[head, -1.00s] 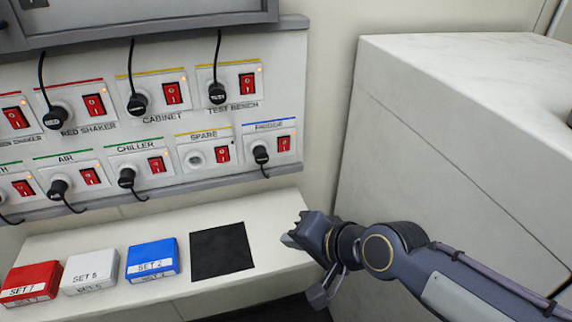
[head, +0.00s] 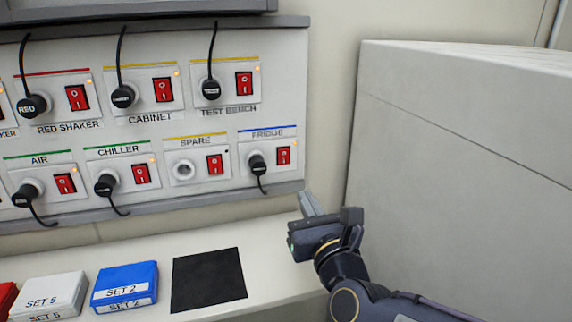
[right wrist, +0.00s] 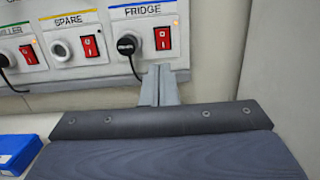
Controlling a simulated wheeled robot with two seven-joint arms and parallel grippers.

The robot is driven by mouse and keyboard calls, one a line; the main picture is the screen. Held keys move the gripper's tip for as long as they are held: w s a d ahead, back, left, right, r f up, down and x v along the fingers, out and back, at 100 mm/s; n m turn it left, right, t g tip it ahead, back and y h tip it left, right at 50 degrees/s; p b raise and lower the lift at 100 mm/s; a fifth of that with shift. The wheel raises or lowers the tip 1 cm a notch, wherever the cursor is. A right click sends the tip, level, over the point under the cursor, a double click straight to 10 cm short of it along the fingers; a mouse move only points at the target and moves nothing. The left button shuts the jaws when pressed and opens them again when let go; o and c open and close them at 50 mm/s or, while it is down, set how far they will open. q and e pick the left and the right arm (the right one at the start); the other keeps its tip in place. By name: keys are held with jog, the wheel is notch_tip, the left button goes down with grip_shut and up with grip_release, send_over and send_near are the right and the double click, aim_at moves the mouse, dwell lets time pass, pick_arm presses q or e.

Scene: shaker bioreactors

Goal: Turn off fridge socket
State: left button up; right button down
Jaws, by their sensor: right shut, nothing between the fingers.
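The fridge socket (head: 267,153) is the lower-right unit on the wall panel, marked by a blue strip and the label FRIDGE. Its black plug (head: 257,165) is in place, with a cable hanging down. Its red rocker switch (head: 284,155) is right of the plug, with a small orange light above it. The switch also shows in the right wrist view (right wrist: 162,38). My right gripper (head: 308,203) is shut and empty, below and slightly right of the fridge socket, apart from it. In the right wrist view its fingertips (right wrist: 161,70) point up under the switch. My left gripper is not in view.
The spare socket (head: 194,168) has no plug; the chiller socket (head: 121,177) and others are plugged in. A shelf below holds a blue SET 2 box (head: 125,285), a white SET 5 box (head: 50,293) and a black square (head: 208,280). A large white cabinet (head: 450,170) stands right.

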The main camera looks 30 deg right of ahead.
aim_at(283, 152)
jog(key=shift+w, duration=0.1)
jog(key=p+x, duration=0.1)
jog(key=x, duration=1.3)
jog(key=r+g+p, duration=0.1)
jog(key=r+p, duration=0.1)
jog(key=p, duration=0.1)
jog(key=shift+w, duration=0.15)
jog(key=shift+d+f+g+b, duration=0.15)
jog(key=shift+f+g+b, duration=0.15)
jog(key=shift+f, duration=0.25)
